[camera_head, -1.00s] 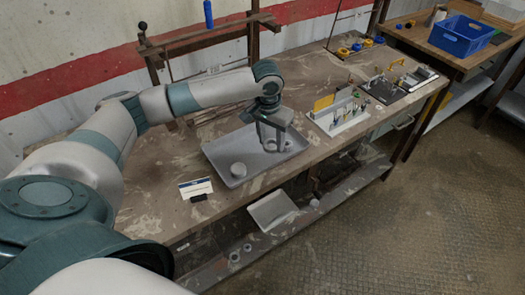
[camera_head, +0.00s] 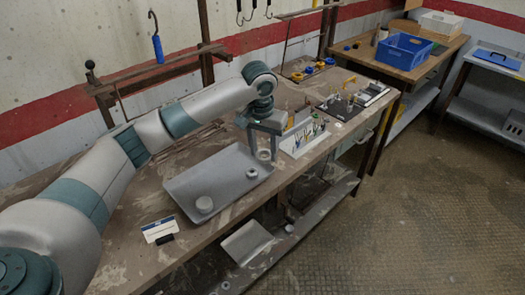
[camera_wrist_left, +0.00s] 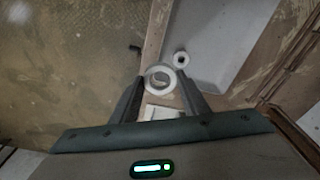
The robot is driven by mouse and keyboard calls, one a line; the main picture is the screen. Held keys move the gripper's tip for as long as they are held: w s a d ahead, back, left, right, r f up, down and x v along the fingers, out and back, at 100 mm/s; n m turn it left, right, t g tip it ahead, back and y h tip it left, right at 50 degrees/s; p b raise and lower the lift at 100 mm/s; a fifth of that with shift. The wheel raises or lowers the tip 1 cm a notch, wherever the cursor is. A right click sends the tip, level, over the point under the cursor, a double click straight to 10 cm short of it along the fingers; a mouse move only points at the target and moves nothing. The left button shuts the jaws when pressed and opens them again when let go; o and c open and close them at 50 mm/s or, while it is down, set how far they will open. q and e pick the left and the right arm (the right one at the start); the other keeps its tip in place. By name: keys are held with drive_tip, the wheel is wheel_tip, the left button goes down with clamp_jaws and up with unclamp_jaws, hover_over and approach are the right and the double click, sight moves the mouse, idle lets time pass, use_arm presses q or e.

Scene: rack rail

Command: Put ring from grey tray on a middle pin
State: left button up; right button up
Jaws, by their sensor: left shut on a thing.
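My left gripper (camera_head: 263,155) is shut on a pale ring (camera_head: 264,155), held over the right end of the grey tray (camera_head: 185,190). In the left wrist view the held ring (camera_wrist_left: 160,79) sits between the fingertips of my left gripper (camera_wrist_left: 160,82), with its hole facing the camera. Small upright pins show on a dark board (camera_head: 338,105); which is the middle pin I cannot tell. My right gripper is out of view.
A pale holder (camera_head: 293,152) with several upright tools stands right of the gripper, close to it. A small white card (camera_head: 160,229) stands left of the tray. Yellow and blue items (camera_head: 312,70) lie at the back. A blue crate (camera_head: 403,52) is on the far table.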

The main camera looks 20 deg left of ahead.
use_arm(q)
drive_tip(key=shift+f, duration=0.1)
drive_tip(key=s+d+f, duration=0.3)
drive_tip(key=s+f, duration=0.4)
drive_tip(key=s, duration=0.5)
drive_tip(key=s+d+f, duration=0.3)
drive_tip(key=s+f, duration=0.3)
drive_tip(key=s, duration=0.6)
drive_tip(key=shift+s+d+f+b, duration=0.25)
drive_tip(key=shift+d+f+b, duration=0.1)
drive_tip(key=shift+d+b, duration=0.05)
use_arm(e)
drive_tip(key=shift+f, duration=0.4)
